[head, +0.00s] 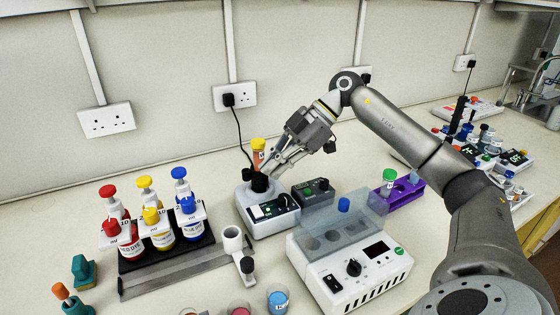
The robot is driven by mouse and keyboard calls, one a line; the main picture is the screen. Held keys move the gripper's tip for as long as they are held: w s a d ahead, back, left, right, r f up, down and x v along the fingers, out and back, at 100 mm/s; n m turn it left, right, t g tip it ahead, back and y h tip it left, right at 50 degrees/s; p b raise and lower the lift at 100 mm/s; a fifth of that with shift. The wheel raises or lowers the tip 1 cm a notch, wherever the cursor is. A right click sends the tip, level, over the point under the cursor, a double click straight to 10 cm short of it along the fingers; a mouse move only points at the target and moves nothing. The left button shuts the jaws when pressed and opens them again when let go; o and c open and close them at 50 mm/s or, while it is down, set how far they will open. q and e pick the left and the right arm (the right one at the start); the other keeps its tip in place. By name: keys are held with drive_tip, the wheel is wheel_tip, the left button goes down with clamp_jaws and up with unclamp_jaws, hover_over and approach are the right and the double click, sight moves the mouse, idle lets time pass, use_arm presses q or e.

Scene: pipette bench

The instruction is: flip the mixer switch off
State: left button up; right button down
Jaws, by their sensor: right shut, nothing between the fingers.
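The mixer (250,222) is a small white box with a black cup (260,183) on top. Its sloped front has a dark panel with a whitish switch (262,211) and small green marks. I cannot tell the switch's position at this size. My right gripper (268,171) reaches in from the right, fingers pointing down and left, and is shut and empty. Its fingertips show right beside the black cup, above the panel; I cannot tell whether they touch it. My left gripper is not in view.
A white device (365,298) with a knob and a clear lid stands in front right. A small dark box (313,192) is close right of the mixer. Bottles with red, yellow and blue caps stand on a black rack (150,262) at left. A black cable rises behind the mixer.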

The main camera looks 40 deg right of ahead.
hover_over(259, 209)
drive_tip(key=f, duration=0.4)
drive_tip(key=shift+s+a+p, duration=0.1)
drive_tip(key=shift+a+p, duration=0.1)
drive_tip(key=shift+p, duration=0.1)
wheel_tip(259, 209, down, 2)
drive_tip(key=shift+d+f, duration=0.15)
drive_tip(key=shift+f, duration=0.1)
drive_tip(key=shift+w+f, duration=0.25)
drive_tip(key=shift+f, duration=0.5)
drive_tip(key=shift+d+p, duration=0.1)
drive_tip(key=shift+p, duration=0.5)
drive_tip(key=shift+f, duration=0.2)
drive_tip(key=shift+s, duration=0.1)
